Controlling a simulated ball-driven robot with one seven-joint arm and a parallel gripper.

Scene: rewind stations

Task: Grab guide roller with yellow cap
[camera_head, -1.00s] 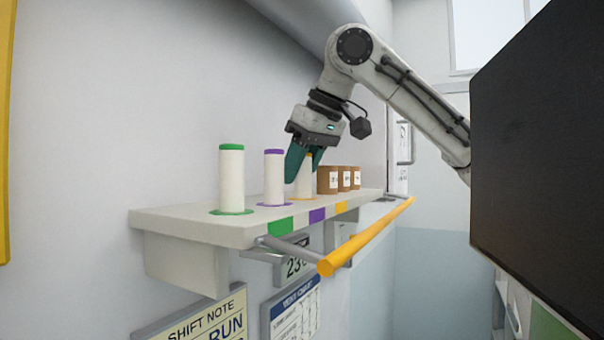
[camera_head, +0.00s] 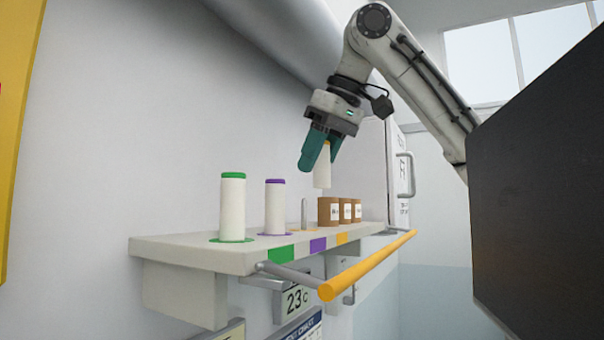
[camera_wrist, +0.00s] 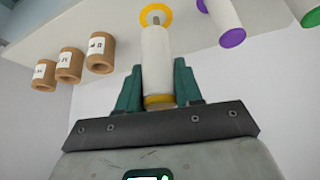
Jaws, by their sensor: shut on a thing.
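The guide roller with the yellow cap (camera_head: 322,170) is a white cylinder hanging upright above the shelf. My gripper (camera_head: 321,150) is shut on its capped top end, with a green finger on either side. In the wrist view the roller (camera_wrist: 156,60) stands between the two fingers (camera_wrist: 158,88), its yellow cap (camera_wrist: 159,101) close to the palm. A bare peg (camera_head: 304,213) with a yellow ring at its base stands on the shelf below the roller. In the wrist view the yellow ring (camera_wrist: 155,13) shows beyond the roller's far end.
A green-capped roller (camera_head: 232,207) and a purple-capped roller (camera_head: 275,206) stand on the shelf (camera_head: 190,249) to the left. Several brown labelled cores (camera_head: 329,211) stand right of the bare peg. A yellow rail (camera_head: 367,265) runs along the shelf's front.

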